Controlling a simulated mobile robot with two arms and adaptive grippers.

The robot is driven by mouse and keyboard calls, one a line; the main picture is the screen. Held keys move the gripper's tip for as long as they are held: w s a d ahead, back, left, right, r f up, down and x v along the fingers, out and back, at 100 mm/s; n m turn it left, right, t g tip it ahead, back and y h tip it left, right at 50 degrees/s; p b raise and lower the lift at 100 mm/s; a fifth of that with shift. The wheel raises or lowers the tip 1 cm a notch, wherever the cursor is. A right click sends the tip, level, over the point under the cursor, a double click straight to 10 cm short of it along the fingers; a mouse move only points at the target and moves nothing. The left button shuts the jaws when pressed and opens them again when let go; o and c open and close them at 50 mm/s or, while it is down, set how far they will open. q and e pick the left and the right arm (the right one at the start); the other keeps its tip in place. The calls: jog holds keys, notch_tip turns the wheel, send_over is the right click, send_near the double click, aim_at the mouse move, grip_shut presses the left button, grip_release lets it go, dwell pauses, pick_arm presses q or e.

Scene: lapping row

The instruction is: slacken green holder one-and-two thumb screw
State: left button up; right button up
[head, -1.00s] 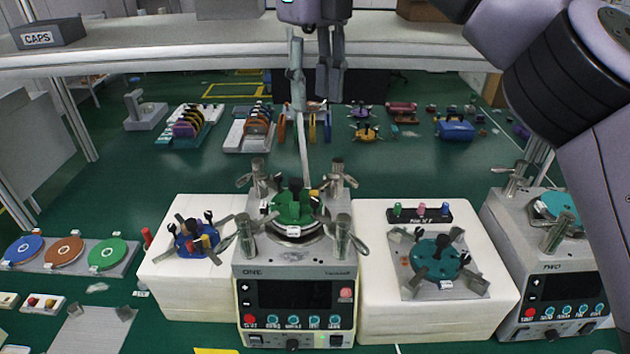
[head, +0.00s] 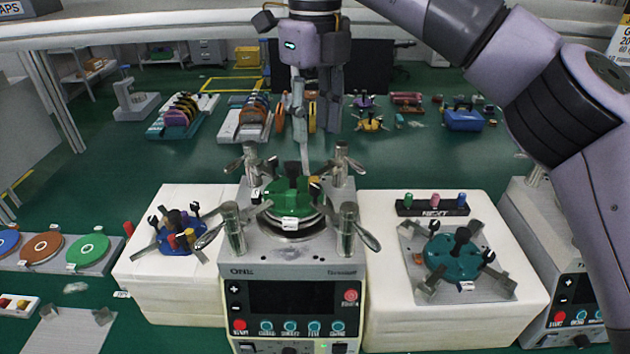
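The green holder (head: 294,200) sits on the plate of the lapping machine marked ONE (head: 293,255), ringed by several metal posts with levers. A dark upright knob stands on its top. Its separate thumb screws are too small to tell apart. My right gripper (head: 314,130) points down above and behind the holder, apart from it. Its two fingers are spread with a gap between them. A thin pale rod (head: 304,153) shows below the left-hand finger and runs down behind the holder. I cannot tell whether the finger touches it. My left gripper is not in view.
A blue holder (head: 181,236) sits on the white block at left. A teal holder (head: 452,257) sits on the right white block, below a NEXT rack (head: 433,207). My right arm crosses the upper right. A shelf edge (head: 150,34) spans the top.

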aim_at(315, 186)
notch_tip(315, 186, down, 11)
jog(key=shift+f+p, duration=0.15)
jog(key=shift+p, duration=0.55)
jog(key=shift+c, duration=0.4)
grip_shut()
